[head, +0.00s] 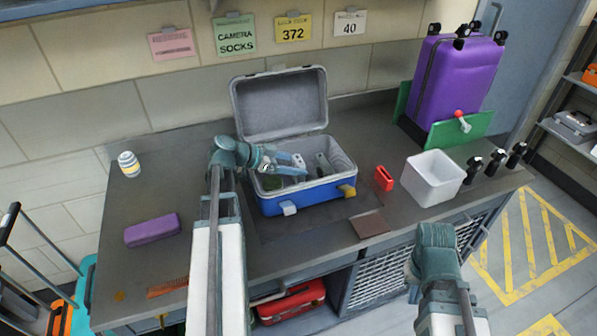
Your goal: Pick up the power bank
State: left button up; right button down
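I cannot single out the power bank with certainty. The open blue case (304,203) holds a few small items, among them a whitish one (299,160) and a grey-green one (323,163). My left gripper (299,164) reaches into the case from the left. Its two fingers look apart, close to the whitish item; whether they touch it is unclear. The gripper partly hides the case's left interior. My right arm (437,250) is at the lower right, in front of the counter; its fingers are hidden.
The case's raised lid (279,104) stands behind. A red item (383,178), white bin (434,178) and brown flat square (370,224) are right of the case. A purple pouch (151,230), jar (129,164) and comb (167,287) lie left. A purple suitcase (460,75) stands back right.

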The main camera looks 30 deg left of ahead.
pick_arm(q)
jog(key=c, duration=0.8)
jog(key=shift+o, duration=0.2)
jog(key=shift+r, duration=0.1)
notch_tip(320, 180, up, 10)
jog(key=p, duration=1)
